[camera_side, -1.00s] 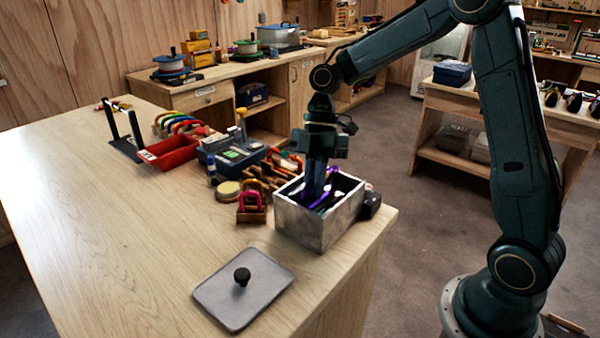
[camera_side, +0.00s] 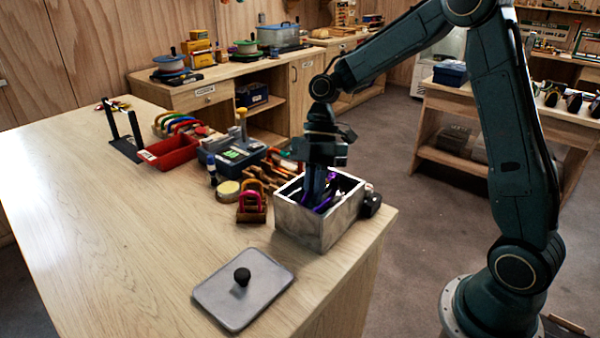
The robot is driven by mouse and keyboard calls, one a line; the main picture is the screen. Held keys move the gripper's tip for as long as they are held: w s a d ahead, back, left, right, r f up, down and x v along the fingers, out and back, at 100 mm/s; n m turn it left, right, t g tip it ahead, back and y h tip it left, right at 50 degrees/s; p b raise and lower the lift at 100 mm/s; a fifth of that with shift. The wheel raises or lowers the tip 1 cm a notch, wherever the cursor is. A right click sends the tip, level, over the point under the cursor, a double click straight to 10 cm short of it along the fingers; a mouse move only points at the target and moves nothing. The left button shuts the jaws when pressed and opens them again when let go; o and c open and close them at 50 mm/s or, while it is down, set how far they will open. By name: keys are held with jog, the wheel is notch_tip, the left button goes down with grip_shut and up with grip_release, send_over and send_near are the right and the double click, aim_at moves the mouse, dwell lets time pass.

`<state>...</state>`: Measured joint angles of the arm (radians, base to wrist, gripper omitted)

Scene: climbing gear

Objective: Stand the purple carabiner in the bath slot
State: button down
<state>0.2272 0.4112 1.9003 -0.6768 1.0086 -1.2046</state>
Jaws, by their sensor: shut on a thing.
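The bath is a grey metal box (camera_side: 318,228) with an open top at the right corner of the bench. My gripper (camera_side: 318,196) points down into it, its fingers inside the opening. It is shut on the purple carabiner (camera_side: 325,203), which shows as small purple patches beside the fingers. The walls and fingers hide most of the carabiner. I cannot see the slot, nor whether the carabiner touches the bath's floor.
A grey lid with a black knob (camera_side: 242,284) lies in front of the bath. A wooden holder with a pink carabiner (camera_side: 251,204), a blue box (camera_side: 234,156) and a red tray (camera_side: 170,153) stand to the left. The bench's left front is clear.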

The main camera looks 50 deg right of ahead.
jog(key=shift+f, duration=0.85)
dwell(0.7)
jog(key=c, duration=1.4)
grip_release()
jog(key=shift+c, duration=0.2)
jog(key=shift+r, duration=0.15)
jog(key=v, duration=1.1)
jog(key=shift+d+r, duration=0.15)
jog(key=shift+r, duration=0.1)
jog(key=shift+w+r, duration=0.1)
